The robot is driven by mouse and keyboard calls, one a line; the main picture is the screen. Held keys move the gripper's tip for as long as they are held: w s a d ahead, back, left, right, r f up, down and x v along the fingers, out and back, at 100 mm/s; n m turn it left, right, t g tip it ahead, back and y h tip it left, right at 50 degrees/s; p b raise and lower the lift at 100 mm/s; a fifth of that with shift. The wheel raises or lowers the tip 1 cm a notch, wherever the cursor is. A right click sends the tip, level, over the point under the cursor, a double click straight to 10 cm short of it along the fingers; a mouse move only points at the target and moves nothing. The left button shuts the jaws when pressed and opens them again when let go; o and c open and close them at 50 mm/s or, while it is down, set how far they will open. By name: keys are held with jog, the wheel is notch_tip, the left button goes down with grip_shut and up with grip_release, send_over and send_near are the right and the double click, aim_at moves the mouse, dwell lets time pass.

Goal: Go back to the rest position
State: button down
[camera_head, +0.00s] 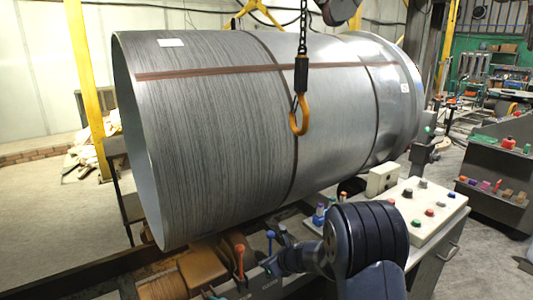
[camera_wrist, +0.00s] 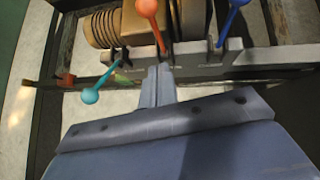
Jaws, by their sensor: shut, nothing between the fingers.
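My gripper (camera_wrist: 158,72) is shut, with its two grey fingers together and nothing between them. In the wrist view its tips are close to the metal edge of the lever bank, just below an orange-knobbed lever (camera_wrist: 147,9). I cannot tell if they touch it. A blue-knobbed lever (camera_wrist: 236,3) stands to the right and a teal-knobbed lever (camera_wrist: 90,96) leans out to the left. In the head view my gripper (camera_head: 268,265) is low in the middle, to the right of the orange lever (camera_head: 239,250) and beneath a blue lever (camera_head: 270,236).
A large metal cylinder (camera_head: 210,120) lies above the levers. A yellow crane hook (camera_head: 299,115) hangs in front of it. A control panel (camera_head: 425,210) with coloured buttons is right of my arm. A dark shelf unit (camera_head: 490,160) stands farther right.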

jog(key=f+b+x, duration=0.1)
jog(key=b+x, duration=0.2)
jog(key=x, duration=0.4)
jog(key=shift+s+d, duration=0.25)
jog(key=shift+s, duration=0.15)
jog(key=f+t+y+b, duration=0.1)
jog(key=b, duration=0.4)
jog(key=shift+a, duration=0.3)
jog(key=f+t+b, duration=0.1)
jog(key=b, duration=0.5)
jog(key=shift+a+y, duration=0.15)
jog(key=shift+y, duration=0.15)
